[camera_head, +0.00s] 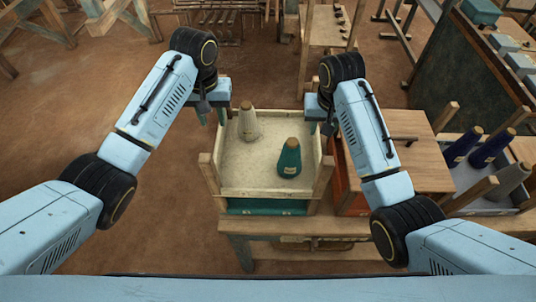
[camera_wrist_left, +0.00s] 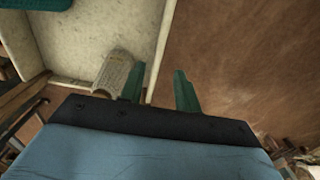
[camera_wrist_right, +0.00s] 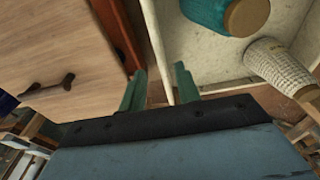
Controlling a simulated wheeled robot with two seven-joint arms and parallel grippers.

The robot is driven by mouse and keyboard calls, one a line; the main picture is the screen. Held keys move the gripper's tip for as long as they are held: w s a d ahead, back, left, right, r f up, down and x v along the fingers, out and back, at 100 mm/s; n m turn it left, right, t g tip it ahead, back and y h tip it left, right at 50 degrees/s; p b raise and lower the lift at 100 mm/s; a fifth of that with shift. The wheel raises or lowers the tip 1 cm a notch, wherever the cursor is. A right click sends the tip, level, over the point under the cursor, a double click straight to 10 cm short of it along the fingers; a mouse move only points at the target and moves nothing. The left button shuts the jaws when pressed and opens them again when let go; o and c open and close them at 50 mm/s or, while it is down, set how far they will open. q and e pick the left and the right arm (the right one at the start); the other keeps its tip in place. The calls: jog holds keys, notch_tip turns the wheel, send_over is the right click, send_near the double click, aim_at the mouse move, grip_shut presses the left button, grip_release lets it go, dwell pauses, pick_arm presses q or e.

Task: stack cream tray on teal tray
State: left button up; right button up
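The cream tray (camera_head: 262,185) sits at the centre of the head view, directly above the teal tray (camera_head: 268,207), whose front shows below it. Whether any gap is left between them I cannot tell. A cream cone (camera_head: 248,125) and a teal cone (camera_head: 289,158) stand in the cream tray. My left gripper (camera_wrist_left: 159,88) is open at the tray's left side, with the tray wall between its spread fingers. My right gripper (camera_wrist_right: 160,88) is open at the right side, its fingers apart around that wall's edge. Neither finger pair is closed on the wall.
Wooden corner posts (camera_head: 207,172) rise around the trays. An orange-sided wooden box (camera_head: 405,152) stands close on the right, with a crate of dark and grey cones (camera_head: 486,152) beyond it. A wooden bench (camera_head: 300,225) is underneath. Floor is open on the left.

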jog(key=shift+s+r, duration=0.2)
jog(key=shift+r, duration=1.15)
